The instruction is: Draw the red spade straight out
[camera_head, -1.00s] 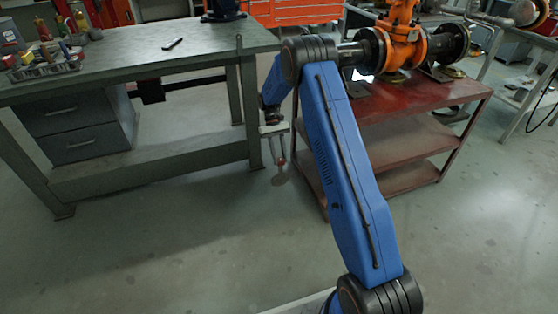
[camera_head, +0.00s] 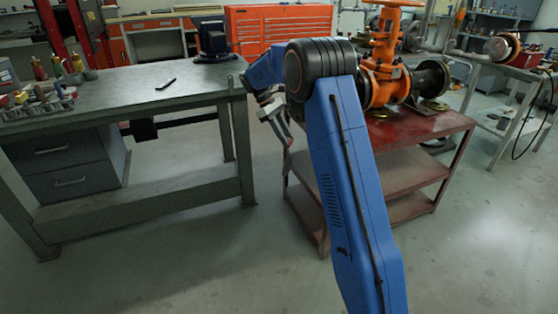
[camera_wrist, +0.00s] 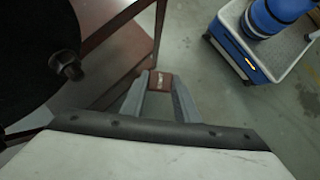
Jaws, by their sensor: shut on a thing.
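My gripper (camera_wrist: 160,92) is shut on a small red-brown piece (camera_wrist: 160,81), which looks like part of the red spade. Only this short piece shows between the fingertips; I cannot tell where the rest of the spade is. In the head view my gripper (camera_head: 284,133) is small, left of the red cart and pointing down at a slant. The orange gate valve (camera_head: 384,65) with its black flange (camera_head: 431,79) stands on the cart, partly behind my arm.
A dark round part with a bolt (camera_wrist: 67,66) is close at upper left in the wrist view. The red cart (camera_head: 400,180) is right of my gripper. A grey workbench (camera_head: 130,92) stands left. Open floor lies between and in front.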

